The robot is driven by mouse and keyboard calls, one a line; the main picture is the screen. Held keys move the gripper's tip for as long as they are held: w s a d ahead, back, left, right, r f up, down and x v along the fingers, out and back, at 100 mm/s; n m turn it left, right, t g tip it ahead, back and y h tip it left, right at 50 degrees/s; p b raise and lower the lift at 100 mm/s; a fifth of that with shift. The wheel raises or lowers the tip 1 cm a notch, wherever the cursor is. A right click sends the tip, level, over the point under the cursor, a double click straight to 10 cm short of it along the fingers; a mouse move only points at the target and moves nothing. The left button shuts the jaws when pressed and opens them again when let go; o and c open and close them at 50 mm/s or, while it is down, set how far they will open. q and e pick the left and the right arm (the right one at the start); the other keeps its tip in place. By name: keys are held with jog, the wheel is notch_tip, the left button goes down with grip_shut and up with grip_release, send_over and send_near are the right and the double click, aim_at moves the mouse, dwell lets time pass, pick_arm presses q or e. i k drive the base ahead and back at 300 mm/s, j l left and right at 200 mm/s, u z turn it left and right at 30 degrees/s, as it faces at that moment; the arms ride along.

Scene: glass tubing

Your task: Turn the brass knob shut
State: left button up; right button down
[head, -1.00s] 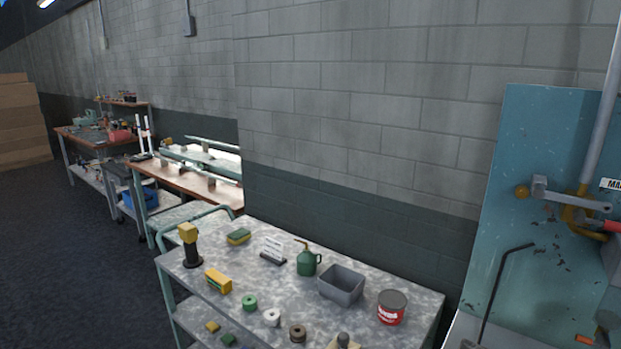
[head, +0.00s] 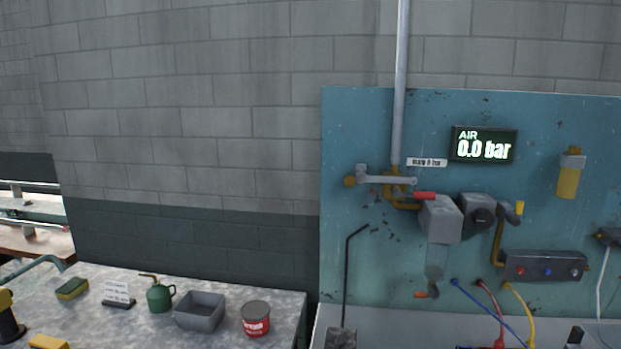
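A teal panel (head: 350,120) on the wall carries air fittings. A small round brass-coloured knob (head: 350,181) sits at its left side, beside a grey lever (head: 386,180). Brass pipework (head: 404,201) runs below the lever to a red-handled part (head: 424,195). Another brass-coloured fitting (head: 499,240) with a yellow tip stands further right; I cannot tell for certain which piece is the task's knob, nor how far either is turned. The display (head: 484,145) reads AIR 0.0 bar. Neither of my grippers is in view.
A grey pipe (head: 400,80) runs down to the lever. A manifold (head: 544,265) with hoses is at the right. A bent black rod (head: 347,275) stands before the panel. The left bench (head: 225,332) holds a grey bin (head: 200,311), red tin (head: 256,319) and green oil can (head: 160,295).

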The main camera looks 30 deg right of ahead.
aim_at(573, 150)
jog(key=z, duration=2.2)
